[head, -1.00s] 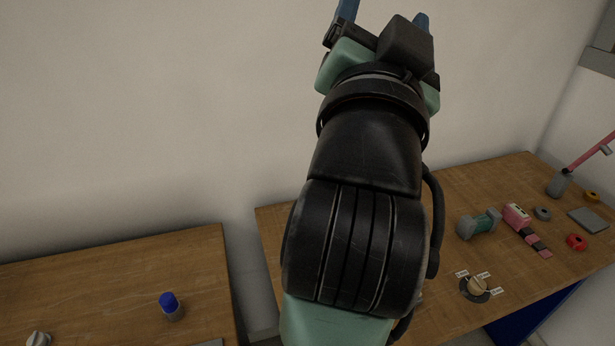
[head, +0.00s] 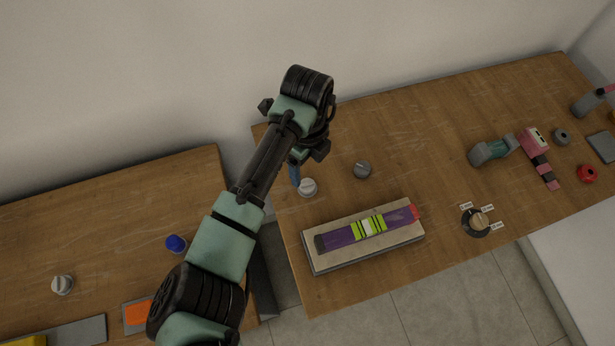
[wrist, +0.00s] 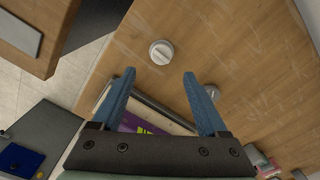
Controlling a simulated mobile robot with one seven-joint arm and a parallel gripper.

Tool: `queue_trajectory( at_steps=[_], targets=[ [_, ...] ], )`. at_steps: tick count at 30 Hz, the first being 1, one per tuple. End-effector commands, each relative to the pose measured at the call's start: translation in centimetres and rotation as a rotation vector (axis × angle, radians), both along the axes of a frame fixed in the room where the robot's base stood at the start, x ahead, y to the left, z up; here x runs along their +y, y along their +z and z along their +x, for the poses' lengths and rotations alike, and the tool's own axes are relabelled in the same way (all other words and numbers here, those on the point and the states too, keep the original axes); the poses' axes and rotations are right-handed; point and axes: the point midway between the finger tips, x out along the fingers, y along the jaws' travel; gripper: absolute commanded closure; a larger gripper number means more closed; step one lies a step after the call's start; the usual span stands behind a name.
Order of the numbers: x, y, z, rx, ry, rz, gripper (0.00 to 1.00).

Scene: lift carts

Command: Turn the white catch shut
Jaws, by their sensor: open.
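A round white catch (head: 308,187) with a raised bar across its top sits on the right-hand table near its left end. The wrist view shows the white catch (wrist: 161,52) just beyond and between my blue fingertips, apart from both. My gripper (wrist: 159,74) is open and empty, pointing down over the table. In the head view one blue finger of my gripper (head: 296,172) shows close beside the catch; the other is hidden by my arm. A similar white knob (head: 62,284) sits on the left-hand table.
A grey knob (head: 362,169) stands close to the right of the catch. A tray (head: 310,262) with a purple striped item lies in front. A labelled dial (head: 478,221) and several tools lie farther right. A gap separates the tables.

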Motion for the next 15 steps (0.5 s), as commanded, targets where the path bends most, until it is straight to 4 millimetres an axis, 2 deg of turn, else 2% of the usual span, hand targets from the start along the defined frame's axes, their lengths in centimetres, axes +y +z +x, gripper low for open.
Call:
queue_trajectory(
  at_steps=[3, 9, 15],
  targets=[
    [-0.1, -2.6, -0.1, 0.004, 0.000, 0.000, 0.23],
    [-0.1, -6.3, -0.1, 0.000, -0.001, 0.001, 0.23],
    [-0.1, -8.1, 0.1, -0.002, -0.001, 0.000, 0.23]
  ],
)
